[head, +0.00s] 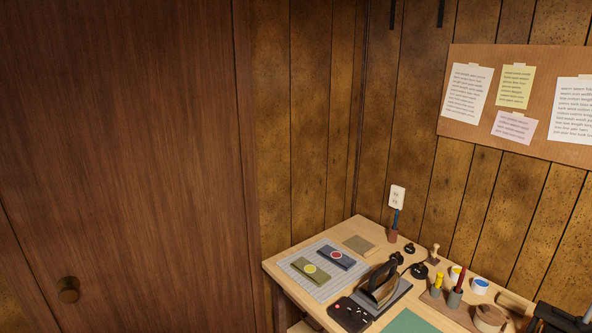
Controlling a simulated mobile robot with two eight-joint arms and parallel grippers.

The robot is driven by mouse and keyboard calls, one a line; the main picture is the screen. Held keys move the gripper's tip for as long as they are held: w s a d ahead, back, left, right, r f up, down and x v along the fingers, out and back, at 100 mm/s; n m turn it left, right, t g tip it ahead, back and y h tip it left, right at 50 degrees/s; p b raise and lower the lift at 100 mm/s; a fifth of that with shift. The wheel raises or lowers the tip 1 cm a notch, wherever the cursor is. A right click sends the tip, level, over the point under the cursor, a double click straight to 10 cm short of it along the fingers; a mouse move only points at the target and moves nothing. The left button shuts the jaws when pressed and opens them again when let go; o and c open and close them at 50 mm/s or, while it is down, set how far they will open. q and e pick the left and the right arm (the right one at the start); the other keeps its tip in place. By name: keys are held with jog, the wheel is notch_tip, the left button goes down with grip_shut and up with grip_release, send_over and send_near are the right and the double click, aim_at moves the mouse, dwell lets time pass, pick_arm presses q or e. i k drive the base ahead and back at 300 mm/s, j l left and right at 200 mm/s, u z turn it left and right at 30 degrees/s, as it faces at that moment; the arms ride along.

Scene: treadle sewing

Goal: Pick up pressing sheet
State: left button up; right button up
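No item here is plainly marked as the pressing sheet. A small flat brownish square (358,244) lies near the table's back corner and looks most like it, but I cannot tell for sure. To its left a pale gridded mat (328,262) lies flat, with a green folded piece (311,270) bearing a yellow disc and a dark blue one (336,257) bearing a red disc on it. A dark iron (381,283) stands in front of the square, on a dark pad.
The wooden table (283,284) stands in the corner. A black box (350,314) lies at the front. A brown door (130,150) fills the left.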

aim_at(361, 246)
jog(key=i+j, duration=0.15)
jog(key=i, duration=0.45)
jog(key=i+j, duration=0.2)
jog(key=i, duration=0.4)
jog(key=i+j, duration=0.15)
jog(key=i, duration=0.5)
